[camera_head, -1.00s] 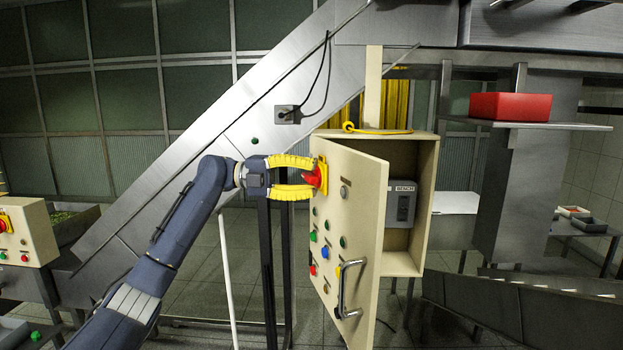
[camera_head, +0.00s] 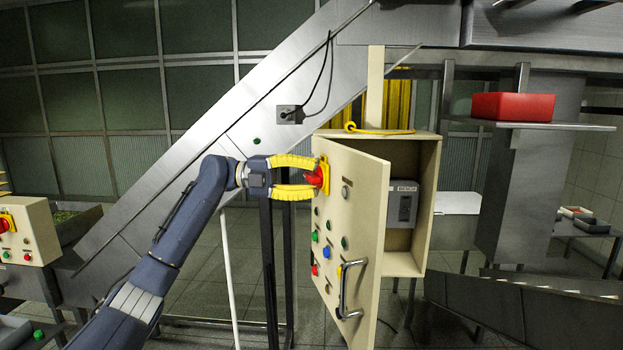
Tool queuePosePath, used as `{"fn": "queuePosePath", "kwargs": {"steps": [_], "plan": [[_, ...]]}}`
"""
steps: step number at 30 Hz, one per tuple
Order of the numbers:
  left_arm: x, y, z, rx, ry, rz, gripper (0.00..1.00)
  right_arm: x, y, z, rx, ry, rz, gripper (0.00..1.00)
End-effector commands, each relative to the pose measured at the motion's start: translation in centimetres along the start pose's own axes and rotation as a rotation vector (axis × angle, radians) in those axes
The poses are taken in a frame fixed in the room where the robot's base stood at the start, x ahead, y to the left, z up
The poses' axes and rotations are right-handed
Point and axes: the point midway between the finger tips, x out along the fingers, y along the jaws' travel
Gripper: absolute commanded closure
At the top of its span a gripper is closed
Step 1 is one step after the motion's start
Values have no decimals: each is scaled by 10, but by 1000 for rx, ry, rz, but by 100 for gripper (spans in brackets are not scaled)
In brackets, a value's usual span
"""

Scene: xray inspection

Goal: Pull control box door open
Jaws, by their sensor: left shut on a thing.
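The beige control box (camera_head: 428,205) stands right of centre. Its door (camera_head: 358,205) is swung partly open, showing a grey unit (camera_head: 402,204) inside. The door's outer face carries several coloured buttons, a metal handle (camera_head: 345,290) low down, and a red rotary switch (camera_head: 315,177) on a yellow plate near the top. My left gripper (camera_head: 312,177) has its yellow fingers closed on the red switch, one above and one below. The fingertips partly cover the switch. My right gripper is not in view.
A sloping metal conveyor side (camera_head: 230,140) runs behind my arm. A red bin (camera_head: 512,106) sits on a shelf at the right. Another beige control panel (camera_head: 28,232) stands at the left edge. Open floor lies in front of the door at the left.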

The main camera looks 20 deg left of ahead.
Motion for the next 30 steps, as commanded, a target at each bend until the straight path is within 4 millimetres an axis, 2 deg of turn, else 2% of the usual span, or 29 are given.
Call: {"fn": "queuePosePath", "kwargs": {"steps": [7,8,20,30], "plan": [[2,5,-1,-1,5,9,100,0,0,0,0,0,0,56],[2,5,-1,-1,5,9,59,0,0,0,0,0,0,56],[1,2,0,0,1,3,13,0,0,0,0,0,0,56],[-2,1,0,0,0,2,13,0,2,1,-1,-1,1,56]]}}
